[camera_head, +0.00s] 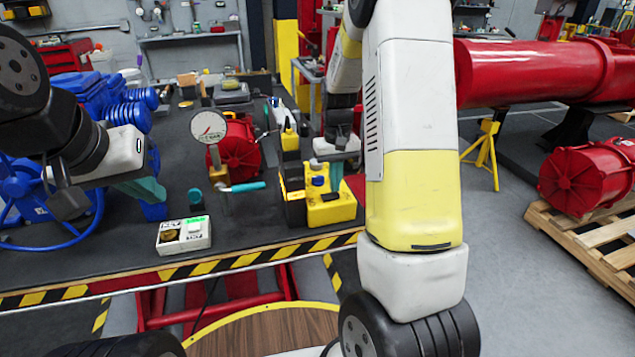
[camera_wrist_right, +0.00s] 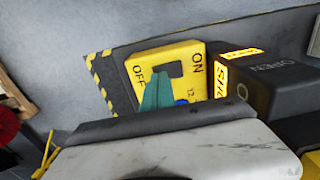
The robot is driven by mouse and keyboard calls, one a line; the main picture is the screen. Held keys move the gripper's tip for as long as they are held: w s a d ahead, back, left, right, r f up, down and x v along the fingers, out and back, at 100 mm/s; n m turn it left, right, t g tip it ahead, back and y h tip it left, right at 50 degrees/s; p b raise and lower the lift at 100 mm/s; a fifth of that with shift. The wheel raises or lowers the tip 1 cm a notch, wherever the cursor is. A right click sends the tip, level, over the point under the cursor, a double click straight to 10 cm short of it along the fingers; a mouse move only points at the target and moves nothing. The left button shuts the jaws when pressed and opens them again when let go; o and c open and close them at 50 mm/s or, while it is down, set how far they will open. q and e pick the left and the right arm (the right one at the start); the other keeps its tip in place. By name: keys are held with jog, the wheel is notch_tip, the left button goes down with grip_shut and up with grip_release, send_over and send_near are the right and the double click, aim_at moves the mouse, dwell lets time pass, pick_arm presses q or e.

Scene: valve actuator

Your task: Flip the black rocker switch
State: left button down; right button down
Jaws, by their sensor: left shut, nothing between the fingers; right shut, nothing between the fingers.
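The yellow switch box (camera_head: 335,210) stands near the table's front edge, right of centre. In the right wrist view its yellow face (camera_wrist_right: 193,52) carries the words ON and OFF, with the black rocker switch (camera_wrist_right: 177,69) between them. My right gripper (camera_head: 336,178) is shut and empty, pointing down at the box. Its teal fingertips (camera_wrist_right: 158,85) overlap part of the rocker in the wrist view; I cannot tell whether they touch it. The rocker's tilt is unclear. My left gripper (camera_head: 155,192) is shut and empty above the table's left side.
A black box with a lit orange display (camera_wrist_right: 265,85) stands right beside the yellow box. A gauge (camera_head: 208,127), a red motor (camera_head: 236,152) and blue valve parts (camera_head: 95,95) crowd the table (camera_head: 250,225).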

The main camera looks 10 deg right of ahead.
jog(key=shift+f, duration=0.6)
jog(key=shift+r, duration=3.55)
jog(key=s+a+r+t, duration=0.2)
jog(key=s+r, duration=0.2)
jog(key=s, duration=0.3)
jog(key=s+a+r+t+y, duration=0.1)
jog(key=s+a+r+t, duration=0.1)
jog(key=s+r, duration=0.3)
jog(key=s+a+r+t+y, duration=0.1)
jog(key=s+r, duration=0.4)
jog(key=s, duration=0.6)
jog(key=a+t, duration=0.1)
jog(key=a, duration=0.1)
jog(key=shift+a, duration=0.35)
